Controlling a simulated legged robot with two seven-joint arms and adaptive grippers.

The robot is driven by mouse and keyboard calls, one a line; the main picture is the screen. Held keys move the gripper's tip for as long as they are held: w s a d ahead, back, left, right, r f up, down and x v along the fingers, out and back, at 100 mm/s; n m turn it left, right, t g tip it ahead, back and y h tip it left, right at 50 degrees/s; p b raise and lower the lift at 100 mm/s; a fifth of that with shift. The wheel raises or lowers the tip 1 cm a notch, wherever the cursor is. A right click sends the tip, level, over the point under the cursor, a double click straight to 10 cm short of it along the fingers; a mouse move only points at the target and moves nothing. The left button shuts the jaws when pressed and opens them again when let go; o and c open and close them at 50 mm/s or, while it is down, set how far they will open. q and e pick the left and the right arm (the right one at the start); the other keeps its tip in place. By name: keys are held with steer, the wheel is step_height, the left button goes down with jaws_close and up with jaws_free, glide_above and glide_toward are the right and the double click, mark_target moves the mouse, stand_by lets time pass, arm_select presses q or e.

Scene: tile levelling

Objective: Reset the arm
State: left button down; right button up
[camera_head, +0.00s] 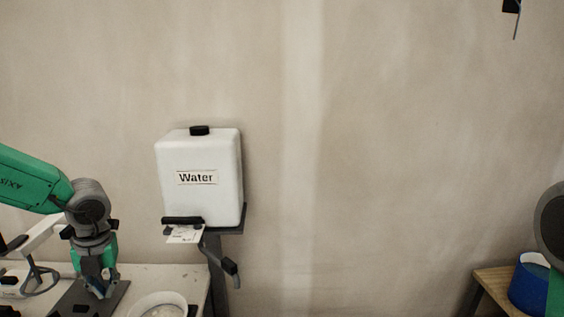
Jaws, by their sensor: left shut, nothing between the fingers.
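My left arm comes in from the left edge, green with a grey wrist joint. My left gripper (101,288) points down over the left table, in front of a dark grey plate (120,290). It is shut and holds nothing; whether its tips touch the plate I cannot tell. At the right edge a dark round joint and a green part, likely of my right arm, show; the right gripper is out of view.
A white water tank (200,178) stands on a bracket right of the left gripper, its tap hanging below. A white bowl (158,303) sits on the pale table (190,276). A blue bucket (526,287) stands on a wooden bench (489,283) at right. Bare wall lies between.

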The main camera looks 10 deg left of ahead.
arm_select(q)
steer(key=s+d+f+m+t+y, duration=0.1)
steer(key=s+d+f+m+y, duration=0.15)
steer(key=f+m, duration=0.65)
steer(key=s+d+f+m+t+y, duration=0.1)
steer(key=s+f+m+t+y, duration=0.2)
steer(key=m, duration=1)
steer(key=s+d+f+m+g+h, duration=0.25)
steer(key=s+d+f+m, duration=0.35)
steer(key=s+m, duration=0.4)
steer(key=s+d+f+m+g+h, duration=0.1)
steer(key=s+d+f+m+h, duration=0.25)
steer(key=s+d+m, duration=0.55)
step_height(320, 180, down, 18)
steer(key=w+m+b, duration=0.2)
steer(key=b, duration=1.7)
steer(key=shift+f+h, duration=0.15)
steer(key=shift+h, duration=0.2)
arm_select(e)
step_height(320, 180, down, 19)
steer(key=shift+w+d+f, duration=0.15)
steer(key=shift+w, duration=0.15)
arm_select(q)
steer(key=shift+w+a, duration=0.1)
steer(key=shift+w, duration=0.1)
